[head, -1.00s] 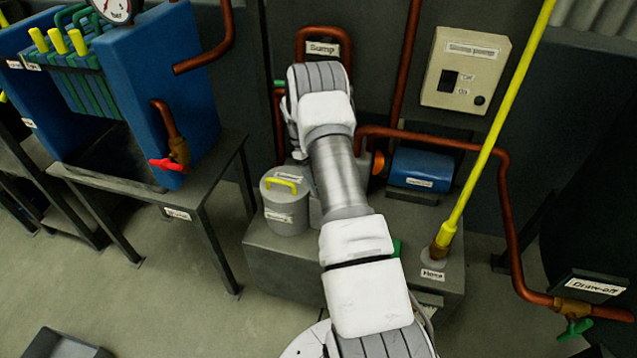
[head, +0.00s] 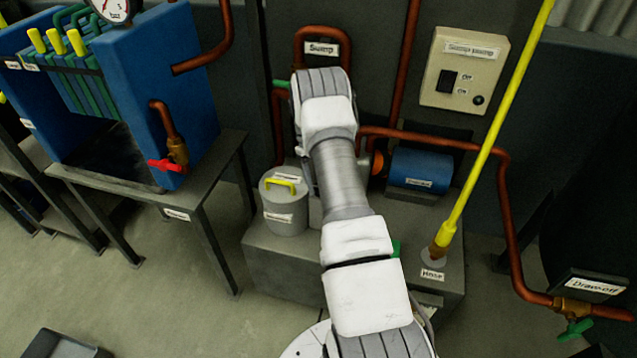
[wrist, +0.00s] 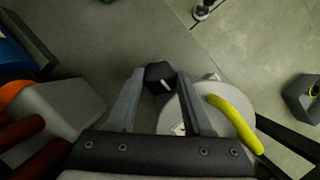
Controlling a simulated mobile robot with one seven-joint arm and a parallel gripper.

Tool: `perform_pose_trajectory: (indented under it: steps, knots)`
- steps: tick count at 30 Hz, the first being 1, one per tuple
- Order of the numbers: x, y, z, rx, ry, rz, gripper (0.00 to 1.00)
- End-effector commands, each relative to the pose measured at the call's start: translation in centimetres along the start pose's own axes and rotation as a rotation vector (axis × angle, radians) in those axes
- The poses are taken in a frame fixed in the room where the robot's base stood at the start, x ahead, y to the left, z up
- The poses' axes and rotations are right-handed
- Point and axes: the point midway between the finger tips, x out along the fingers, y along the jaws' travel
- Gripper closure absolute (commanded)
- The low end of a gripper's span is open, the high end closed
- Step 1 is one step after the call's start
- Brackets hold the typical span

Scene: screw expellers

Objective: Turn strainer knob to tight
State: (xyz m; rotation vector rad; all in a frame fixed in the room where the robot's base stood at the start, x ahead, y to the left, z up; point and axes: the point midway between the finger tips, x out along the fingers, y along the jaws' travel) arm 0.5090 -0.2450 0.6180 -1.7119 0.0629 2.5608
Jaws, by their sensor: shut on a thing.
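The strainer knob (wrist: 159,72) is a small dark, faceted knob with a white pointer line, seen in the wrist view. My gripper (wrist: 161,81) has one finger on each side of it and is shut on it. A grey round pot with a lid (head: 284,219) and a yellow handle (head: 280,182) stands just left of my arm in the head view. The pot (wrist: 236,103) also shows right of my fingers in the wrist view. In the head view my arm hides the knob and my gripper. I cannot read the knob's scale.
A blue motor (head: 420,168) sits right of my arm, with copper pipes (head: 460,143) around it. A yellow pole (head: 490,135) rises at the right. A grey table (head: 205,165) with a blue press stands left. The floor in front is mostly clear.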

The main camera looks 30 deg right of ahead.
Motion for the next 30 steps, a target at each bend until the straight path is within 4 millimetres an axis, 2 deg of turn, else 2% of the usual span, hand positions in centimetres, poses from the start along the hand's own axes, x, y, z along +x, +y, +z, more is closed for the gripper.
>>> perform_pose_trajectory:
  steps: [2,3,8,16,20,23,30]
  knots:
    - [0.1,-0.1,-0.1,0.001,0.002,-0.002,1.0]
    - [0.1,-0.1,-0.1,0.001,0.002,-0.002,0.48]
    - [0.0,-0.1,0.0,0.0,0.001,-0.001,0.19]
    - [0.0,0.0,0.0,0.0,0.0,0.0,0.19]
    - [-0.9,0.0,0.0,-0.001,0.001,0.001,0.19]
    - [-2.5,0.0,0.0,-0.001,0.003,0.001,0.19]
    - [-7.8,0.0,0.0,-0.001,0.005,0.001,0.19]
